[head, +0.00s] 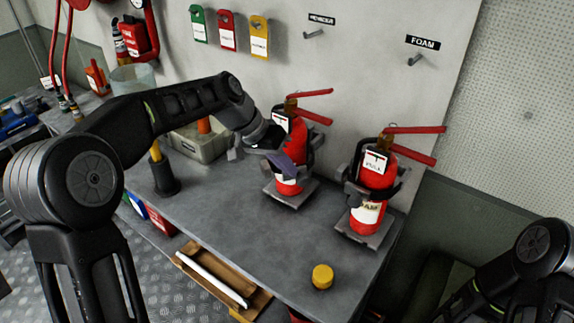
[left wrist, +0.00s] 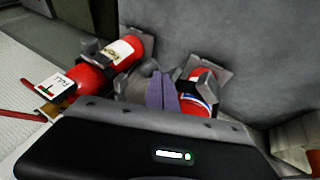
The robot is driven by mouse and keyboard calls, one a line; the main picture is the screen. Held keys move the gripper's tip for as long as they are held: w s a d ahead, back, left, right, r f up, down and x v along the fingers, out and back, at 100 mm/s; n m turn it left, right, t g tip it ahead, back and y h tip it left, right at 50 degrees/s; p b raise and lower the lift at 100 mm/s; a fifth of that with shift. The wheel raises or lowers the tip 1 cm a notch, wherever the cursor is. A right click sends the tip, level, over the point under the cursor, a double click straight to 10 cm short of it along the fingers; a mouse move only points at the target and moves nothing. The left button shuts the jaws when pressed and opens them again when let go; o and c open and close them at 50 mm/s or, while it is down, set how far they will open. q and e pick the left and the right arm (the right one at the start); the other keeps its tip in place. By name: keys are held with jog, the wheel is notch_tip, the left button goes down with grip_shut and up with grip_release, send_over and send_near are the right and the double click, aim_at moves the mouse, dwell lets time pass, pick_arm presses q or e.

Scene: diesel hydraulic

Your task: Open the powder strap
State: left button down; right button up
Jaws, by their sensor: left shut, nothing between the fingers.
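A red extinguisher (head: 290,183) stands in a dark bracket on the bench, below a hook label that may read POWDER. Its dark strap or clamp (head: 317,142) curves around the right side; the front is partly hidden by my gripper, and I cannot tell whether it is fastened. My left gripper (head: 287,165) has its purplish fingers together, empty, in front of this extinguisher. In the left wrist view the shut fingers (left wrist: 163,92) point at the same extinguisher (left wrist: 197,102), close to or against its bracket. My right gripper is out of view.
A second red extinguisher (head: 370,180) stands in a bracket to the right, below the FOAM label (head: 422,43). A yellow cap (head: 322,277) lies near the bench front. An open drawer (head: 217,280) juts out below. A grey box (head: 200,145) sits left.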

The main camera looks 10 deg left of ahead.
aim_at(302, 177)
pick_arm(q)
jog(key=shift+d, duration=0.1)
jog(key=shift+s+d+n+t+b, duration=0.25)
jog(key=shift+d+n+t+b, duration=0.25)
jog(key=shift+d+n, duration=0.45)
jog(key=shift+d+n+y, duration=0.5)
jog(key=shift+d+n, duration=0.05)
jog(key=shift+d, duration=0.25)
jog(key=shift+w+d, duration=0.15)
jog(key=shift+d, duration=0.7)
jog(key=shift+w+d, duration=0.1)
jog(key=shift+d, duration=0.75)
